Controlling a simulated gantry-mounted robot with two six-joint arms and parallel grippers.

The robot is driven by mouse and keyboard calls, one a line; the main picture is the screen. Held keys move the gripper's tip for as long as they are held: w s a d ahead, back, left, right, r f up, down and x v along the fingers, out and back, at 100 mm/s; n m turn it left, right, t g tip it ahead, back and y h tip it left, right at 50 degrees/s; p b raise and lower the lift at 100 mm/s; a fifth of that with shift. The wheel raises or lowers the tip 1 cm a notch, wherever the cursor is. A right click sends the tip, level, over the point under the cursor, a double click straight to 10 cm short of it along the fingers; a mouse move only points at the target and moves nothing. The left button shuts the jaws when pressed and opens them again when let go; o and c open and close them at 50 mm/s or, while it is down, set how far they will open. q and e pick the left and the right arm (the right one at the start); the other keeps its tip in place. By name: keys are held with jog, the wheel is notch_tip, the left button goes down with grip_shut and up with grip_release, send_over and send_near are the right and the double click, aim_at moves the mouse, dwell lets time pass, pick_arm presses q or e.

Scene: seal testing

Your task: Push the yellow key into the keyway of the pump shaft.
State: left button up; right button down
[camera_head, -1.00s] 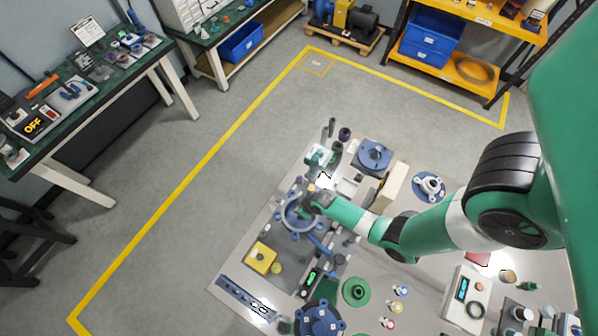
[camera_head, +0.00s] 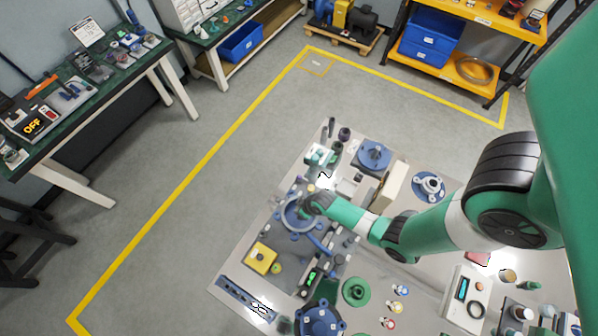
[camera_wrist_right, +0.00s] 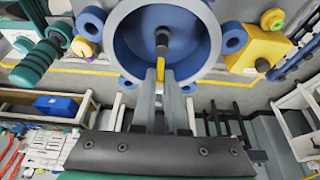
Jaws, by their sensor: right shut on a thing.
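The pump (camera_head: 299,213) is a blue ring-shaped housing on the table in the head view. In the right wrist view its round housing (camera_wrist_right: 121,50) opens towards me, with the dark pump shaft (camera_wrist_right: 162,40) at its centre. My right gripper (camera_wrist_right: 168,76) is shut on the yellow key (camera_wrist_right: 161,69), just below the shaft in the picture. Only a small part of the key shows between the fingertips. I cannot tell whether it sits in the keyway, which is hidden. In the head view my right gripper (camera_head: 308,203) is small and at the pump. My left gripper is out of view.
A yellow block (camera_head: 262,258) and a blue flanged part (camera_head: 319,320) stand on the crowded table nearer the front. A blue flanged part (camera_head: 373,157) and a cream block (camera_head: 391,187) stand behind my right arm. The floor (camera_head: 200,240) left of the table is clear.

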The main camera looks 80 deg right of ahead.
jog(key=shift+f, duration=0.3)
jog(key=c, duration=0.9)
grip_release()
jog(key=shift+o, duration=0.2)
jog(key=shift+r, duration=0.2)
notch_tip(320, 180, up, 5)
jog(key=p, duration=0.4)
jog(key=shift+f+p, duration=0.1)
jog(key=shift+p, duration=0.3)
